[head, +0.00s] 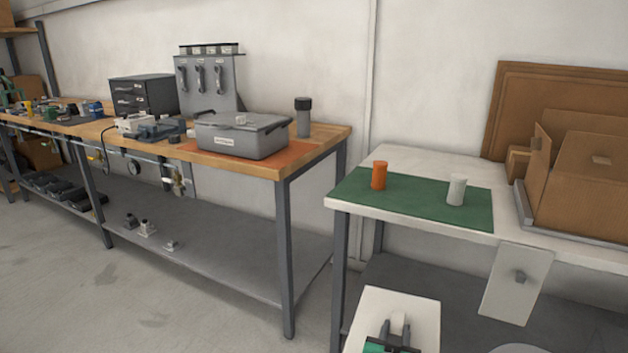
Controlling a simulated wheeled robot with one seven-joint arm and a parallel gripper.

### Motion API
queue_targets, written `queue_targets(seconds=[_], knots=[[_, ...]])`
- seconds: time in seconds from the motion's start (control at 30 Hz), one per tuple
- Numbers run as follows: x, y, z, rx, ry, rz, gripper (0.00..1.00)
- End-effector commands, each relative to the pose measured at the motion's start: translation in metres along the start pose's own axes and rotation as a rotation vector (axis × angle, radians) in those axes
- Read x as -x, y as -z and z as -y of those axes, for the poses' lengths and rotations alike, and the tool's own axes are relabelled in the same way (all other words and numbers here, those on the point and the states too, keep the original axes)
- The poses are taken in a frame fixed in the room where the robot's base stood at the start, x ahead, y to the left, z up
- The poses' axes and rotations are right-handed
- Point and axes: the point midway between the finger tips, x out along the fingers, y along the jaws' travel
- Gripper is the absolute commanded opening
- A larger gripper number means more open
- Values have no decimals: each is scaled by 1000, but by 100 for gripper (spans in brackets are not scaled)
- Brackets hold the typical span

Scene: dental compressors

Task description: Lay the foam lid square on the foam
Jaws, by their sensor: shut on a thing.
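My gripper (397,328) is at the bottom of the head view, its two grey fingers shut on a pale block. That block stands on a flat white square panel (372,310), which looks like the foam lid. The lid is in front of the white-topped table and below the level of its top, by the look of it. Its lower edge is cut off by the picture. An open cardboard carton (590,185) stands on the table at the right, well apart from the lid. I cannot make out the foam; the carton's inside is hidden by its walls and flaps.
An orange cylinder (379,175) and a white cylinder (457,190) stand on a green mat (420,203). The carton sits on a grey tray (523,212). A wooden workbench (322,138) carries a grey case (240,135).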

Motion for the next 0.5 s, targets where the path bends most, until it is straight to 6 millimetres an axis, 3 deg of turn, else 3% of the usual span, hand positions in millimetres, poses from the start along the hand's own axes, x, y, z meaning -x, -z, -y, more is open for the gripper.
queue_targets(seconds=[0.03,0.5], knots=[[10,32,3,-2,5,-3,0],[72,235,25,9,40,-1,0]])
